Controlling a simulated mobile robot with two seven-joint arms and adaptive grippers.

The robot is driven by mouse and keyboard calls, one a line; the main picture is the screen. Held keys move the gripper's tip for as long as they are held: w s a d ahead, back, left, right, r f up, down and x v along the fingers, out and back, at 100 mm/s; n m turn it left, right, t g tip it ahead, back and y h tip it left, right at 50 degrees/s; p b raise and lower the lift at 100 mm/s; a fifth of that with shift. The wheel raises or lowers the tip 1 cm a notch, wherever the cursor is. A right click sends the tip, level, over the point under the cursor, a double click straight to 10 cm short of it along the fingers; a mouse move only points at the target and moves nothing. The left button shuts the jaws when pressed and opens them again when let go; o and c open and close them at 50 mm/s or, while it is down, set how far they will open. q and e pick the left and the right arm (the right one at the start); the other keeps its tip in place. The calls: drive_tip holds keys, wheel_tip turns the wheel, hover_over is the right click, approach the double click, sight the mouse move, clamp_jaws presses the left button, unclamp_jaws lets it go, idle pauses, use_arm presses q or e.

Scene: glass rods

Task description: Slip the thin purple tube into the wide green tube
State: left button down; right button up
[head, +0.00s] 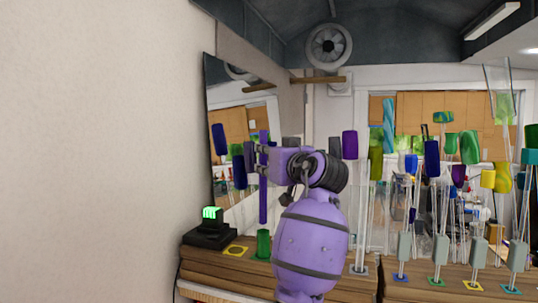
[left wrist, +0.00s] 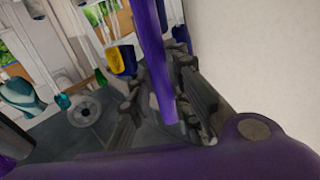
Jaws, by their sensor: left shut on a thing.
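My left gripper (head: 263,160) is shut on the thin purple tube (head: 263,203) and holds it upright. The tube also shows between the dark fingers in the left wrist view (left wrist: 152,55). The wide green tube (head: 263,245) stands upright on the wooden counter. In the head view the purple tube's lower end is just above the green tube's top and roughly in line with it. Their relation in depth cannot be told, and the green tube's opening is not clearly seen. My right gripper is not in view.
A black device with a glowing green top (head: 211,228) sits left of the green tube. A yellow square mark (head: 236,250) lies between them. A mirror (head: 232,100) stands behind. Several clear rods with coloured ends stand to the right, with the nearest (head: 361,225) beyond my arm.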

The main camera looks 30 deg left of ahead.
sight(265, 191)
use_arm(q)
drive_tip(key=shift+w+f, duration=0.1)
drive_tip(key=shift+f, duration=0.8)
drive_tip(key=shift+f+b, duration=0.65)
drive_tip(key=shift+f, duration=1.3)
drive_tip(key=shift+f+b, duration=0.35)
drive_tip(key=shift+f, duration=1.4)
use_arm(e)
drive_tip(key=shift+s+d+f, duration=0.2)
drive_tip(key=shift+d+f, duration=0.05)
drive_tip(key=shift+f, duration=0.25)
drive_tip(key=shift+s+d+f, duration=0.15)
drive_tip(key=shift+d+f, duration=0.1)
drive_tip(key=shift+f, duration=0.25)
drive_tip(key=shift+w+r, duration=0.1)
